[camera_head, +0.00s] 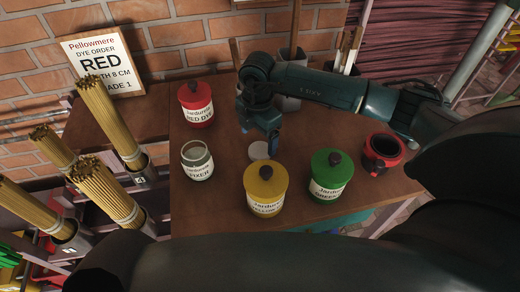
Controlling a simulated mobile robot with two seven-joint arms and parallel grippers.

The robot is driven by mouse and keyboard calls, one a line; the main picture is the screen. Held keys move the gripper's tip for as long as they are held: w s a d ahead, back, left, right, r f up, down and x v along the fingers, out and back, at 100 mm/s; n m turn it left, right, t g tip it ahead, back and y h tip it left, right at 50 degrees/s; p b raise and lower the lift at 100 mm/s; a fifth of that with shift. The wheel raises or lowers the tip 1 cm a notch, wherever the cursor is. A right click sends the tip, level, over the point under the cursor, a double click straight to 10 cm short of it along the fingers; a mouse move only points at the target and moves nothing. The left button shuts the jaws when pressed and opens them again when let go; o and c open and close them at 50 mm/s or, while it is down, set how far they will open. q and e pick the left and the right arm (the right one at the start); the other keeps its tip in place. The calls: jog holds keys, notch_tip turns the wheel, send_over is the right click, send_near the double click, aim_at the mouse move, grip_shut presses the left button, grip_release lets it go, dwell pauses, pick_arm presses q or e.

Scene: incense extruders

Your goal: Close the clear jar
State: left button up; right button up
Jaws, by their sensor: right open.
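The clear jar (198,166), labelled FIXER, stands upright on the brown table and its top looks uncovered. A pale round lid (258,151) lies flat on the table to the right of the jar. My right gripper (263,138) points down just behind and above the lid, with its jaws open. I cannot tell whether a finger touches the lid. My left gripper is out of view.
A red dye jar (196,105) stands behind the clear jar. A yellow jar (265,190) and a green jar (330,177) stand in front of the lid. A black and red pot (382,153) is at the right. Incense bundles (107,192) stand left of the table.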

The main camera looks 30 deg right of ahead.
aim_at(259, 151)
jog(key=shift+w+d+f, duration=0.1)
jog(key=shift+f, duration=2.55)
jog(key=c, duration=1.1)
jog(key=shift+o, duration=0.2)
notch_tip(259, 151, up, 10)
